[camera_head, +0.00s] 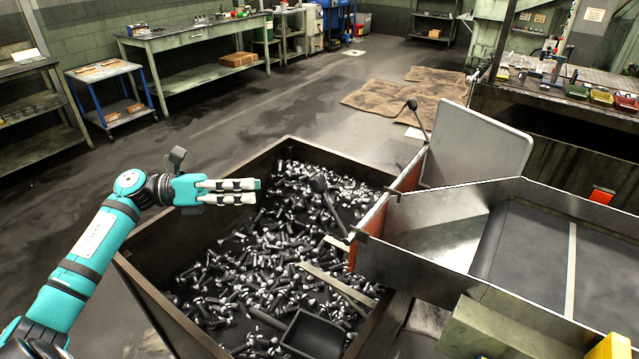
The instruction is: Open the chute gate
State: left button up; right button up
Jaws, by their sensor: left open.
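The chute (440,248) is a grey metal trough at the right, its mouth facing the bolt bin. An orange-red plate, seemingly the chute gate (404,180), stands across the mouth; part of it is hidden by the chute's side wall. A black-knobbed lever (320,187) sticks out over the bin near the mouth's near end. A second black-knobbed lever (413,105) rises near the far end. My left gripper (257,191) is open and empty above the bin, its fingers pointing right, left of the nearer lever and apart from it. My right gripper is out of view.
The dark bin (154,295) below holds many loose bolts, a black scoop (313,335) and flat bars. An upright grey panel (481,146) stands behind the chute. A workbench (193,35) and blue cart (105,92) are at the back left. Open floor lies between.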

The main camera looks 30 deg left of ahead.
aim_at(314, 190)
pick_arm(q)
jog(key=p+x, duration=0.4)
jog(key=x, duration=0.9)
jog(key=shift+r, duration=0.1)
jog(key=shift+w+d, duration=0.25)
jog(key=shift+d, duration=0.1)
grip_shut()
